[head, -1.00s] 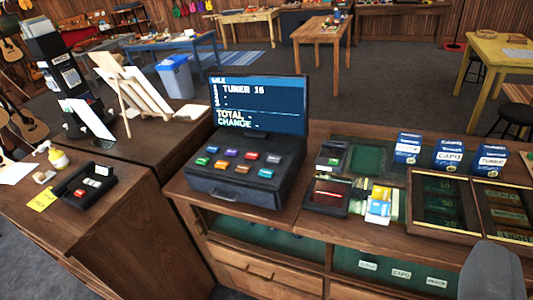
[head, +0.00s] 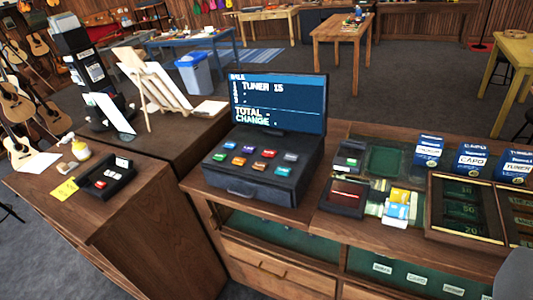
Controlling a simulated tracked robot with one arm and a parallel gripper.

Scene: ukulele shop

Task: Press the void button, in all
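The black cash register (head: 262,180) stands on the wooden counter in the middle of the head view. Its sloped top carries two rows of small coloured buttons, including a red button (head: 269,153), a green button (head: 219,156) and an orange button (head: 258,166). The button labels are too small to read, so I cannot tell which one is void. The register screen (head: 279,101) shows a sale with a tuner on line 1, above total and change. A grey rounded part of my gripper (head: 514,275) shows at the lower right corner, away from the buttons; its fingertips cannot be made out.
Right of the register are a card-and-item tray (head: 345,197), blue-and-white boxes (head: 428,151) and a wooden cash tray (head: 429,207). Left are a small black tray (head: 107,178), a yellow note (head: 64,190) and a wooden easel (head: 150,90). Open floor lies behind the counter.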

